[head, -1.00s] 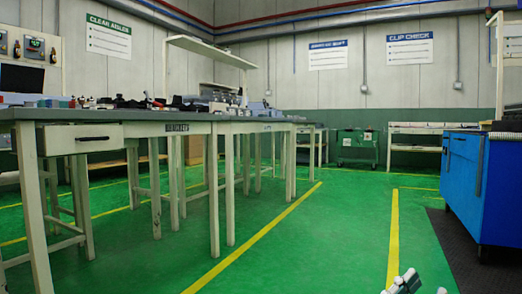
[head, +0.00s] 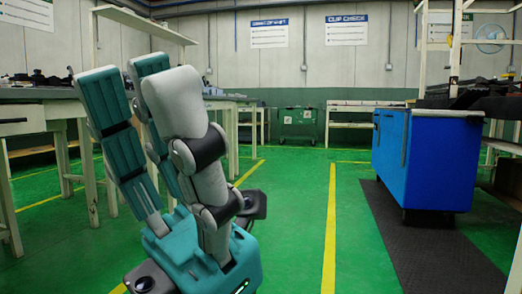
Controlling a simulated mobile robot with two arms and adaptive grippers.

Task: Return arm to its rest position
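My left gripper (head: 132,84) is raised large in the left half of the head view, with its teal and grey fingers pointing up. The fingers stand apart and hold nothing. Its teal palm (head: 190,252) is near the bottom edge. It appears in front of the workbench and the green floor, touching neither as far as I see. My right gripper is not in view.
A long workbench (head: 35,95) with small items stands at the left. A blue cabinet (head: 428,160) stands at the right by a dark mat (head: 425,245). A green cart (head: 297,125) is at the back wall. The green floor between is clear.

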